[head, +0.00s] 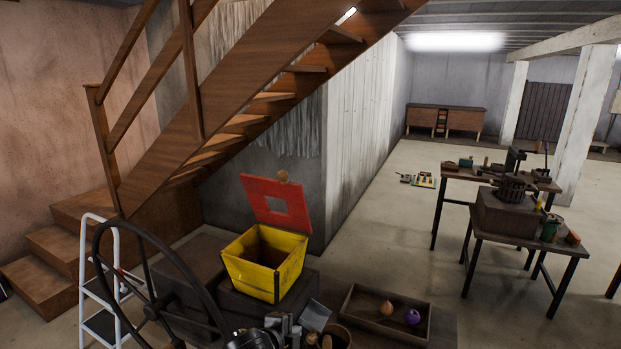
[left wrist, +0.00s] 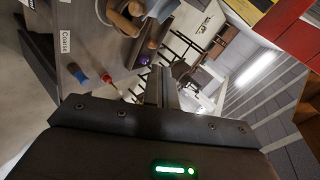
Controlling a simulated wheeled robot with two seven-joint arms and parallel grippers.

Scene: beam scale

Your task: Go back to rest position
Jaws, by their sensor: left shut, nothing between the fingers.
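My left gripper (head: 285,325) is at the bottom edge of the head view, in front of the yellow box. In the left wrist view its two fingers (left wrist: 161,88) are together with nothing between them. My right gripper does not show in either view. No beam scale can be clearly made out in the head view.
An open yellow box (head: 247,275) with a raised red lid (head: 262,203) stands close behind my left gripper. A wooden tray (head: 355,325) holding an orange object (head: 386,308) and a purple one (head: 412,317) lies to the right. A large dark wheel (head: 200,297) stands at left. Open floor (head: 385,230) lies beyond.

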